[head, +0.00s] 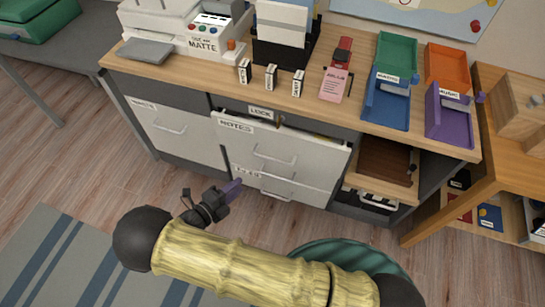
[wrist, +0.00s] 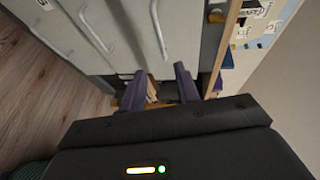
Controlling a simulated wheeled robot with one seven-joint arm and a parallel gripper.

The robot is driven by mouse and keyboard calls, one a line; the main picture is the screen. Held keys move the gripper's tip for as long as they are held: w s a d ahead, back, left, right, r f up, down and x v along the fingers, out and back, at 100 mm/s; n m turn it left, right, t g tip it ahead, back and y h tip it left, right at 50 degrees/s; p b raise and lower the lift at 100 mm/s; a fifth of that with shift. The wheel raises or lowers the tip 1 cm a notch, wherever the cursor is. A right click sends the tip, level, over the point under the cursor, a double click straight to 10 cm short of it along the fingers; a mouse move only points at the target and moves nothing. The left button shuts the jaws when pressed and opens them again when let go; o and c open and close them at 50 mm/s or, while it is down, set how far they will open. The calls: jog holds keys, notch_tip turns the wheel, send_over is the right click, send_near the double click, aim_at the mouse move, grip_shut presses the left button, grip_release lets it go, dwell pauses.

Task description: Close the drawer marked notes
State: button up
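The drawer marked notes (head: 312,160) is a pale grey front with a bar handle under the desk top, in the head view. It stands out from the cabinet, with a dark gap along its top edge. My gripper (head: 233,188) is low in front of the cabinet, left of the drawer's handle. In the wrist view its two purple fingers (wrist: 160,88) are apart with nothing held between them. Pale fronts with bar handles (wrist: 158,28) fill the top of that view; I cannot tell which front is which there.
A lock label (head: 262,112) sits above the drawer. Another pale front (head: 180,135) is to the left. An open wooden drawer (head: 385,160) juts out at right. A green round bin (head: 350,250) stands near my arm. The desk top (head: 220,75) holds a printer and trays.

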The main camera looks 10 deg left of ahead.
aim_at(272, 159)
jog(key=shift+w+d, duration=0.1)
jog(key=shift+w, duration=0.05)
jog(key=b+x, duration=0.1)
jog(key=x, duration=1.6)
jog(key=shift+w, duration=0.1)
grip_shut()
